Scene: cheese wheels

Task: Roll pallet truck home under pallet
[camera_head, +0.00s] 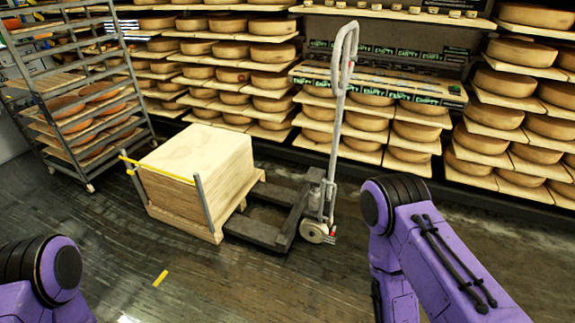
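The pallet truck (316,200) stands at the middle of the floor, with its grey handle (342,85) upright and its small wheel (314,231) on the floor. A stack of light wooden boards (195,165) sits to the left of the truck's mast, with upright metal posts and a yellow bar at its left side. My two purple arms show at the lower left and lower right, apart from the truck. Neither gripper is in view.
A wheeled metal rack (92,95) with cheese wheels stands at the upper left. Shelves of cheese wheels (273,53) line the back wall behind the truck. The dark floor (190,285) in front is clear, with a small yellow mark (160,278).

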